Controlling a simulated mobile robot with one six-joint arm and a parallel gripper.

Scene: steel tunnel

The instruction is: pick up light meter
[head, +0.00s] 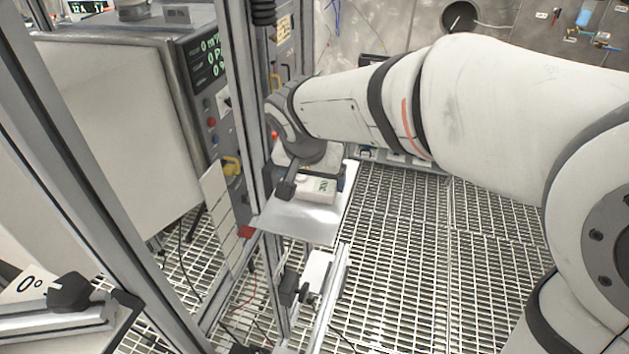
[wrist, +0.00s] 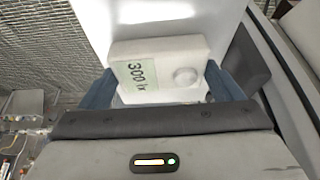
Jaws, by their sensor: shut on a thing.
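The light meter (wrist: 160,65) is a small white box with a pale green display that reads like 300 lx and a round white dome beside it. In the wrist view it sits between the two blue-grey fingers of my gripper (wrist: 162,88), which is shut on it. In the head view the light meter (head: 318,189) is at a small metal shelf (head: 300,222), partly hidden by my gripper (head: 318,186) and wrist. I cannot tell whether it touches the shelf or is just above it.
Aluminium frame posts (head: 243,110) stand close to the left of the shelf. Behind them is a grey cabinet (head: 110,120) with a lit readout panel (head: 205,58). Open grating floor (head: 430,240) lies to the right. A round port (head: 460,17) is in the back wall.

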